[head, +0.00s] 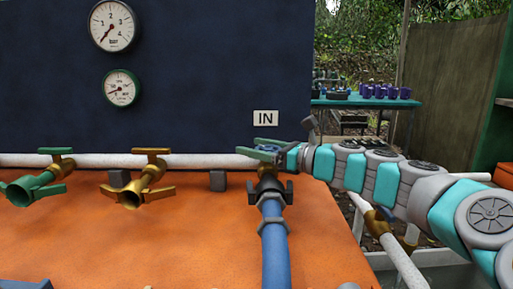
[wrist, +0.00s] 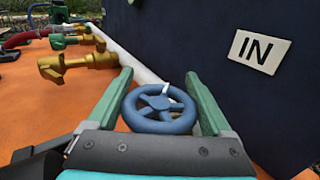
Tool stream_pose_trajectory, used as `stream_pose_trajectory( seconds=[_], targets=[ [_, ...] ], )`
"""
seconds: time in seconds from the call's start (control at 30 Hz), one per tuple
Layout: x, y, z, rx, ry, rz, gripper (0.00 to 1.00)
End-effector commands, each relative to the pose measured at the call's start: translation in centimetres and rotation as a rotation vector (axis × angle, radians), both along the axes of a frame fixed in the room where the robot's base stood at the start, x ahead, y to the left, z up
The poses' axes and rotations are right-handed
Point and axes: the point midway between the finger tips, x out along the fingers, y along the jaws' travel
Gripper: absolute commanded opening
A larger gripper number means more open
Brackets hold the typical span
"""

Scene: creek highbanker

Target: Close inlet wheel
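The inlet wheel is a blue spoked handwheel (wrist: 160,108) below the "IN" label (head: 265,117). In the wrist view it sits between the two green fingers of my gripper (wrist: 163,105). The fingers are apart, one on each side of the wheel; a gap shows at the right, and contact at the left cannot be told. In the head view my gripper (head: 265,152) reaches in from the right over the inlet valve and mostly hides the wheel. Below it are the valve's brass body (head: 268,185) and a blue hose (head: 274,245).
A brass valve (head: 140,180) and a green valve (head: 38,180) stand left along a white pipe (head: 100,160). A dark blue panel (head: 200,60) with two gauges (head: 113,25) rises behind. A teal table (head: 365,102) stands far back.

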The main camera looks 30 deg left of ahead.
Motion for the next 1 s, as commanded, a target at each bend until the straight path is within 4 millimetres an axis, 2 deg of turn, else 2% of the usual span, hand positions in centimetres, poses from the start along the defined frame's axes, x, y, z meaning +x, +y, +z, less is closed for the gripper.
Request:
stream_pose_trajectory(
  seconds=[0.03, 0.3, 0.4, 0.77, 1.0],
  targets=[
    [0.01, -0.01, 0.00, 0.000, 0.000, 0.000, 0.67],
    [0.01, -0.02, 0.00, 0.000, 0.000, 0.000, 0.37],
    [0.01, -0.02, 0.00, 0.000, 0.000, 0.000, 0.29],
    [-0.08, -0.01, 0.15, 0.002, 0.002, -0.063, 0.29],
    [0.27, -0.02, -0.03, 0.002, 0.003, -0.205, 0.29]
  ],
)
